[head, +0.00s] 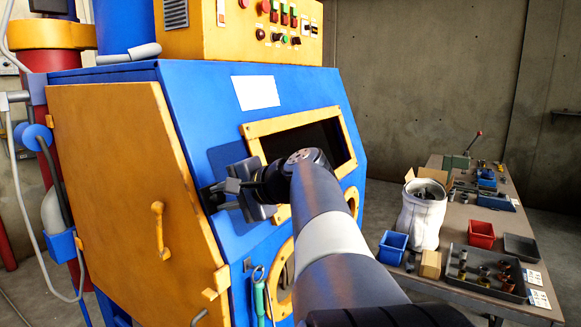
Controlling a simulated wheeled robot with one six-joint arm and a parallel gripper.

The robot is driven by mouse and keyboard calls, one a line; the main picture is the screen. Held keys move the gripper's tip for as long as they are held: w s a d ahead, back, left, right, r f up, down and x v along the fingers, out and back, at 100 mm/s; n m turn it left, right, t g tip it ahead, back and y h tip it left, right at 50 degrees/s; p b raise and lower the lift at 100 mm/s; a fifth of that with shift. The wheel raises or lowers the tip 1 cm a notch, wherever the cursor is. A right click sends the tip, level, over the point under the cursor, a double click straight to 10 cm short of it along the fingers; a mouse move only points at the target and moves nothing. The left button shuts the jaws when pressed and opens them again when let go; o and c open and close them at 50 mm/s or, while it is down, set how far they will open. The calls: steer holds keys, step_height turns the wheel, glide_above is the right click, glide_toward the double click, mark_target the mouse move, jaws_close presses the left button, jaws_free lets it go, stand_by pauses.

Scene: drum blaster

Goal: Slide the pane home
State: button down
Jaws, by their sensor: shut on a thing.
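The blue blasting cabinet (200,110) has a sloped front with a yellow window frame (290,122) around a dark opening (312,143). My gripper (222,192) is at the left of this frame, close to the blue front. It is shut on a thin thing, apparently the pane, which is mostly hidden by the fingers and wrist. A darker blue patch (230,156) shows just above the gripper; I cannot tell whether it is the pane or a shadow. My wrist and arm cover the frame's lower left corner.
A yellow side door (130,190) with a handle is at the left. Below the frame is a yellow ring (285,275), partly behind my arm, with a green-handled tool (259,295) hanging beside it.

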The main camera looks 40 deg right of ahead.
steer(key=shift+r, duration=0.15)
steer(key=w+d+p, duration=0.1)
steer(key=w+d, duration=0.1)
steer(key=d, duration=0.3)
steer(key=shift+d+p, duration=0.35)
steer(key=shift+d, duration=0.05)
stand_by(0.5)
steer(key=shift+d+r, duration=0.1)
steer(key=shift+w+d+p, duration=0.3)
steer(key=shift+d+p, duration=0.15)
steer(key=shift+d, duration=0.45)
steer(key=shift+w+d+p, duration=0.35)
steer(key=shift+d+p, duration=0.05)
steer(key=shift+d, duration=0.55)
steer(key=shift+w+d+p, duration=0.3)
steer(key=shift+d+p, duration=0.15)
steer(key=shift+d, duration=0.45)
steer(key=shift+r, duration=0.1)
